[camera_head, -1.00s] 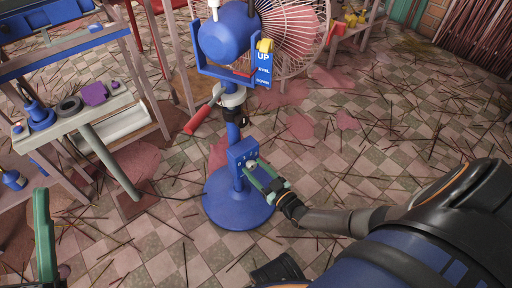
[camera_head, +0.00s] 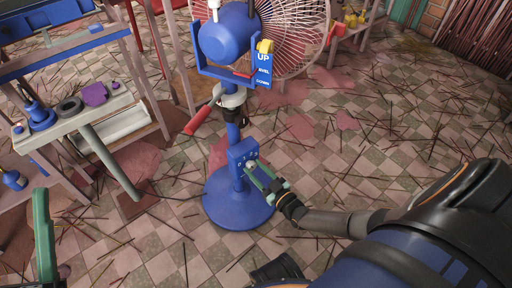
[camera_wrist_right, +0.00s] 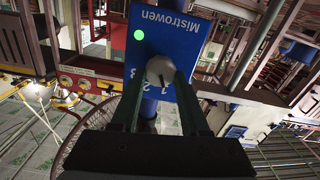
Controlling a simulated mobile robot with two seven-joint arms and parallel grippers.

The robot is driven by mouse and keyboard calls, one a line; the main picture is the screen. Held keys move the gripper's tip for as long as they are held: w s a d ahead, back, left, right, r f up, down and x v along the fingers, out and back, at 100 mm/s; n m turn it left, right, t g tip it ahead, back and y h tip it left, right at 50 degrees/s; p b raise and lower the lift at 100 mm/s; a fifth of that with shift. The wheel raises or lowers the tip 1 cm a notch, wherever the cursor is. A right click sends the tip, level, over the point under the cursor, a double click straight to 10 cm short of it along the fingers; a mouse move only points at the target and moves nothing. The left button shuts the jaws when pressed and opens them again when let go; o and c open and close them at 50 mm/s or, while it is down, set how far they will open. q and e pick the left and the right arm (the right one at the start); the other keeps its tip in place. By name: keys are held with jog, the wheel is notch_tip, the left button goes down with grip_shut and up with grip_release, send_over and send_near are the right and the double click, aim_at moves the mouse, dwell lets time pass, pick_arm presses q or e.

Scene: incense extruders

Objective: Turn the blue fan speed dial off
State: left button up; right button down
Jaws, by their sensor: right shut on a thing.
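The blue fan (camera_head: 226,38) stands on a round blue base (camera_head: 238,205) in the middle of the head view. Its blue speed panel (camera_head: 240,151) is low on the post. In the right wrist view the panel (camera_wrist_right: 166,45) shows upside down, with a lit green dot and some digits. My right gripper (camera_head: 254,168) reaches it from the right. Its fingers are shut on the pale round dial knob (camera_wrist_right: 160,70), and they partly hide the knob and digits. A green part of my left gripper (camera_head: 43,235) shows at the lower left; its fingertips are not clear.
A workbench (camera_head: 75,110) with a blue piece, a dark ring and a purple block stands at the left. A red-handled lever (camera_head: 197,120) sticks out from the fan post. Thin sticks lie scattered over the checkered floor (camera_head: 380,130).

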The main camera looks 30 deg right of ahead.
jog(key=n, duration=0.3)
jog(key=shift+a+n+p, duration=0.1)
jog(key=shift+n+p, duration=0.2)
jog(key=shift+f+n, duration=0.1)
jog(key=shift+n, duration=1.7)
jog(key=shift+c, duration=2)
grip_release()
